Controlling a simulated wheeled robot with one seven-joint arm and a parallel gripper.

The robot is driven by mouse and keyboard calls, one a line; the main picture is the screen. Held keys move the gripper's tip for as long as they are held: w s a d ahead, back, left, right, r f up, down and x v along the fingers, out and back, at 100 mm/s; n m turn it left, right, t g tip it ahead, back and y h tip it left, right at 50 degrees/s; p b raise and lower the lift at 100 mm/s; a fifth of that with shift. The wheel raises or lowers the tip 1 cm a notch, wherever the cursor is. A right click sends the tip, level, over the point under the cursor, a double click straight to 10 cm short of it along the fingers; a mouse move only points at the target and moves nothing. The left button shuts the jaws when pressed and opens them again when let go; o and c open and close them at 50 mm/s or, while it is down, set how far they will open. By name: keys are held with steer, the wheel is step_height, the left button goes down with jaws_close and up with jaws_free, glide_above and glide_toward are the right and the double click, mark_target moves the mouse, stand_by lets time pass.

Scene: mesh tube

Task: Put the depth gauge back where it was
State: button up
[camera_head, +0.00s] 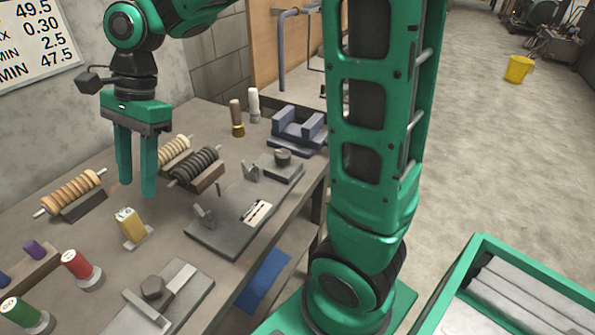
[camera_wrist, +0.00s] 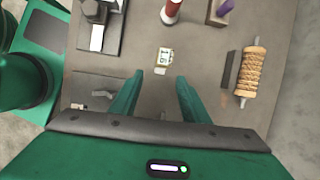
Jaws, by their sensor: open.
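A T-shaped metal tool (camera_head: 180,290), which looks like the depth gauge, lies on a grey plate (camera_head: 196,302) at the table's front, beside a dark hexagonal piece (camera_head: 153,288). It shows in part at the upper left of the wrist view (camera_wrist: 97,38). My gripper (camera_head: 134,192) is open and empty above the table, fingers pointing down. A small yellow block with a number label (camera_head: 132,223) stands below and in front of it. In the wrist view the block (camera_wrist: 164,56) appears ahead, between my fingertips (camera_wrist: 158,78). I cannot tell where the gauge was before.
Ring-stacked rods (camera_head: 72,192) and a dark coil roller (camera_head: 195,168) sit on stands around my gripper. Red (camera_head: 78,265) and green (camera_head: 22,312) spools stand at the left front. A grey fixture plate (camera_head: 225,225) with a marked card lies to the right. A green-rimmed tray (camera_head: 478,242) is at lower right.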

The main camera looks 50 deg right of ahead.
steer(key=s+d+n+t+h, duration=0.1)
steer(key=s+d+n, duration=0.15)
steer(key=d, duration=0.85)
steer(key=s+d+f+n+h, duration=0.1)
steer(key=s+d+f+n, duration=0.1)
steer(key=s+d, duration=0.7)
steer(key=s+d+f+n+h, duration=0.2)
steer(key=s+d+f+n, duration=0.1)
steer(key=s+d, duration=0.6)
steer(key=shift+s+d+f, duration=0.2)
steer(key=shift+s+d, duration=0.2)
steer(key=shift+s, duration=0.2)
steer(key=shift+w+f, duration=0.25)
steer(key=shift+w, duration=0.4)
